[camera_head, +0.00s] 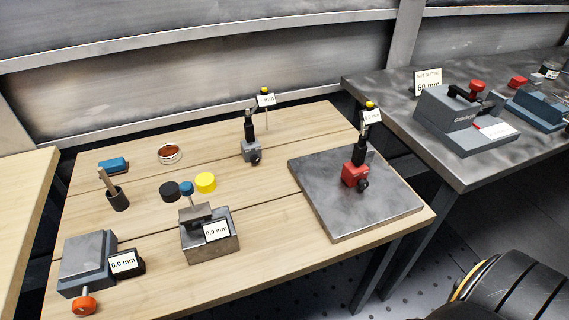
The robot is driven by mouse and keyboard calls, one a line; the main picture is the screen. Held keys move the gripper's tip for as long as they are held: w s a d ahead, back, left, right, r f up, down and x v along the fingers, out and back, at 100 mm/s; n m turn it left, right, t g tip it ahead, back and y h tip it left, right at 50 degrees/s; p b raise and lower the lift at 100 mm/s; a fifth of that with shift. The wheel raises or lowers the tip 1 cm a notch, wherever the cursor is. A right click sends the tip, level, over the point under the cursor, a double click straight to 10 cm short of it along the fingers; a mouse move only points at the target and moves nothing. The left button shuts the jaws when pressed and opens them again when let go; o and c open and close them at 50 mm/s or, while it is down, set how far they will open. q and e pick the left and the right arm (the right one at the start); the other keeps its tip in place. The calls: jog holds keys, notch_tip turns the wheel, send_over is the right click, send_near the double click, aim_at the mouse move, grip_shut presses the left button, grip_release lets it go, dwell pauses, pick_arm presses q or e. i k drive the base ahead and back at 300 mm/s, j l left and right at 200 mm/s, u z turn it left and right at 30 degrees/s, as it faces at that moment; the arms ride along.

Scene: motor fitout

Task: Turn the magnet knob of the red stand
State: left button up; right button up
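The red stand (352,174) stands upright on a dark grey metal plate (325,215) at the right of the wooden table. A round black knob (363,185) is on the front of its red base. A dark post (361,148) rises from the base, with a small white label (372,117) and a yellow cap (370,104) near its top. The label's full text is too small to read. A similar stand with a grey base (251,151) stands farther back to the left. Neither of my grippers is in view.
Blocks with 0.0 mm labels, a grey one (86,262) and another (211,247), stand at the front left. Black (169,190) and yellow (205,182) round pieces lie mid-table. A metal bench (462,172) holds other devices. A dark rounded object (513,290) is at lower right.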

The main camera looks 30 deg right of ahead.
aim_at(363, 184)
jog(key=k+l+u, duration=0.1)
jog(key=l+u, duration=0.3)
jog(key=k+l+u, duration=0.15)
jog(key=l+u, duration=0.25)
jog(key=l, duration=0.2)
jog(key=k+l+u, duration=0.25)
jog(key=l+u, duration=0.15)
jog(key=k+l+u, duration=0.55)
jog(key=l+u, duration=0.2)
